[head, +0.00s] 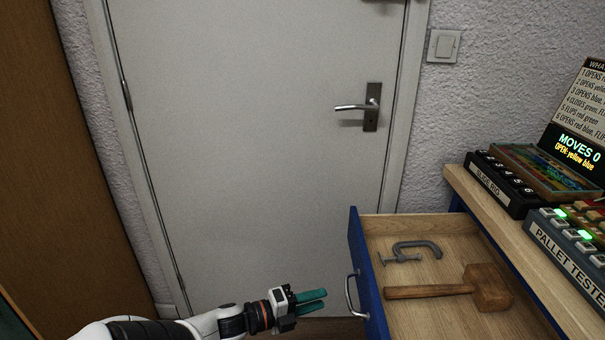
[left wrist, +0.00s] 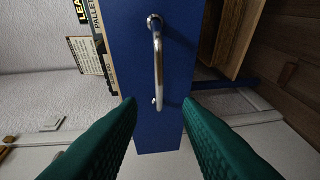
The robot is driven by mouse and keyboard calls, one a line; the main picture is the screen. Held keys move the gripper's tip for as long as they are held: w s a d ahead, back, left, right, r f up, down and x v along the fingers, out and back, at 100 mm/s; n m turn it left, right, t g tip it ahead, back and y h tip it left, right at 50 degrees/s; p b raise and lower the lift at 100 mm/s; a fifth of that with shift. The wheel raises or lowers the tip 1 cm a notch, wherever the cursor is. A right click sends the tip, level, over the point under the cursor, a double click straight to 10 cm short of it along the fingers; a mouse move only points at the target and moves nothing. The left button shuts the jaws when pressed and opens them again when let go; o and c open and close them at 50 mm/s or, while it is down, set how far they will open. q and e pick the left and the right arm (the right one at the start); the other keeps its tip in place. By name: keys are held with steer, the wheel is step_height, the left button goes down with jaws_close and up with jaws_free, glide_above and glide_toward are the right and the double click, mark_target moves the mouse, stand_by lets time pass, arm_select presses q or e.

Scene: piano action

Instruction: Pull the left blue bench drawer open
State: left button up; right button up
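The blue bench drawer (head: 370,280) stands pulled out from the bench, its wooden inside showing. Its metal bar handle (head: 351,296) is on the blue front. My left gripper (head: 318,300) is just left of the handle in the head view, its green fingers apart and pointing at the drawer front. In the left wrist view the handle (left wrist: 158,62) shows ahead between the two open fingers (left wrist: 160,105), with nothing held. The gripper appears apart from the handle. My right gripper is not in view.
A wooden mallet (head: 485,290) and a grey clamp (head: 412,251) lie in the drawer. The pallet tester (head: 575,245) and a black box (head: 500,185) stand on the bench. A closed white door (head: 240,140) is behind; the floor before it looks clear.

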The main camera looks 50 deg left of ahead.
arm_select(q)
steer(key=v, duration=0.3)
stand_by(0.6)
